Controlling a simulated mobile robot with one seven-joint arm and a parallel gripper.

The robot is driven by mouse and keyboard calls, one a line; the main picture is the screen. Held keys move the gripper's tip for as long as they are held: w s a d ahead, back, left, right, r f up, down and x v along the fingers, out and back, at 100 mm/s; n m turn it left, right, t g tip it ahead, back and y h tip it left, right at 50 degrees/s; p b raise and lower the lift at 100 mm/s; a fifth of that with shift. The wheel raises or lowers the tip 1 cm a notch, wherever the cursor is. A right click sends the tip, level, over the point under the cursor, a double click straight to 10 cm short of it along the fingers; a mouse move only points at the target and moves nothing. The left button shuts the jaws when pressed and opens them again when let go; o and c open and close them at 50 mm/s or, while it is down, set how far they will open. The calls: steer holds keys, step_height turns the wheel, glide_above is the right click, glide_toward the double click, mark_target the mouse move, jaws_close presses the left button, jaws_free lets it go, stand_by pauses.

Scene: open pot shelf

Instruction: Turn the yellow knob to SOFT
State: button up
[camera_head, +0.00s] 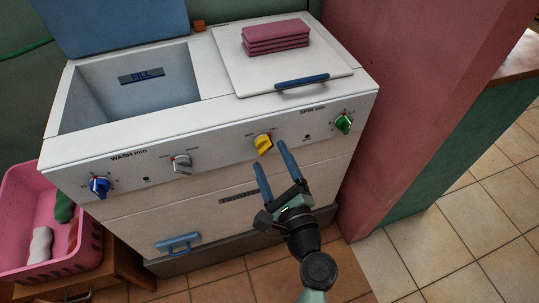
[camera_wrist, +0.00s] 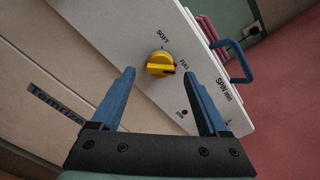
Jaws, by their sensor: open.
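The yellow knob (camera_head: 263,146) sits on the front panel of the white washing machine, between the grey knob and the green knob. In the wrist view the yellow knob (camera_wrist: 159,65) shows beyond the fingertips, roughly between them. The word SOFT (camera_wrist: 163,37) is printed above it and FULL (camera_wrist: 184,62) to its right. A dark mark shows on the knob's right side; I cannot tell surely which word it points to. My gripper (camera_head: 270,156) is open and empty in front of the panel, its blue fingers either side of the knob's line. No contact with the knob is visible.
The grey knob (camera_head: 181,164) and blue knob (camera_head: 99,186) are to the left, the green knob (camera_head: 344,123) to the right. A blue lid handle (camera_head: 302,81) and folded pink cloths (camera_head: 275,37) are on top. A pink wall (camera_head: 400,100) stands close on the right.

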steer(key=shift+x, duration=1.05)
steer(key=shift+d, duration=0.1)
jaws_close()
